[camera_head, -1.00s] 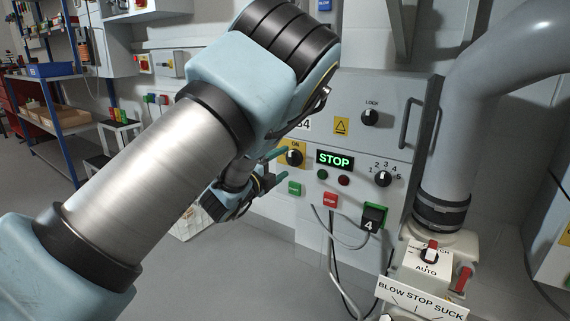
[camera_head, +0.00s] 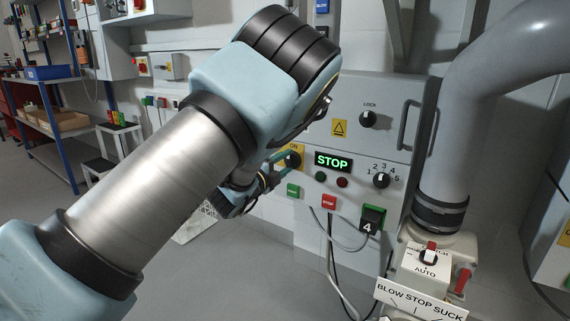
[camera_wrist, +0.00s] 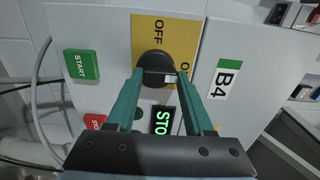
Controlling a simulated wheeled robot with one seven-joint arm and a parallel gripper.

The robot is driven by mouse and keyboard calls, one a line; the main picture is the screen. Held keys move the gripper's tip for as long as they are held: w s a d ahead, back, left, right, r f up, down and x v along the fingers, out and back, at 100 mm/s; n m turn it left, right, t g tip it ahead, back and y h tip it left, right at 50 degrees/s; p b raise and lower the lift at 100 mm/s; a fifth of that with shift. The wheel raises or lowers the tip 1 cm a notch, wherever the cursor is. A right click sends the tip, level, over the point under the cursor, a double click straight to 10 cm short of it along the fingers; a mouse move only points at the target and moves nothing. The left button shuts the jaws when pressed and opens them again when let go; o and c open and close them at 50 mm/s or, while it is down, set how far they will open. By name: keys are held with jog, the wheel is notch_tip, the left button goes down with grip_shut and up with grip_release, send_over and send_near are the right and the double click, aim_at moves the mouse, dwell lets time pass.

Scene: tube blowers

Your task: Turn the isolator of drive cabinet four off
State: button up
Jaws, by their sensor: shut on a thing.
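The isolator of cabinet four is a black rotary knob (camera_wrist: 155,65) on a yellow plate (camera_wrist: 147,22) marked OFF and ON. In the wrist view OFF is above the knob and ON is at its right. The knob's white mark points right, towards ON. My gripper (camera_wrist: 160,76) has its teal fingertips at the two ends of the knob's handle and is shut on it. In the head view my gripper (camera_head: 285,160) partly hides the knob and its plate. The cabinet (camera_head: 385,97) bears a B4 label (camera_wrist: 223,80) and a lit green STOP display (camera_head: 332,161).
A LOCK knob (camera_head: 368,119) sits above. Cables hang below the panel. A large grey pipe (camera_head: 465,110) stands at right.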

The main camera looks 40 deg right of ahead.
grip_shut()
jog(key=shift+n, duration=0.3)
jog(key=n, duration=0.2)
jog(key=shift+w+a+n+p, duration=0.1)
jog(key=shift+w+n+p, duration=0.05)
jog(key=shift+n+p, duration=0.25)
jog(key=n, duration=0.3)
jog(key=shift+w+n, duration=0.1)
jog(key=shift+n, duration=0.2)
jog(key=n, duration=0.6)
jog(key=shift+w+f, duration=0.1)
jog(key=shift+f, duration=0.1)
jog(key=shift+f+n, duration=0.15)
jog(key=shift+n, duration=2.25)
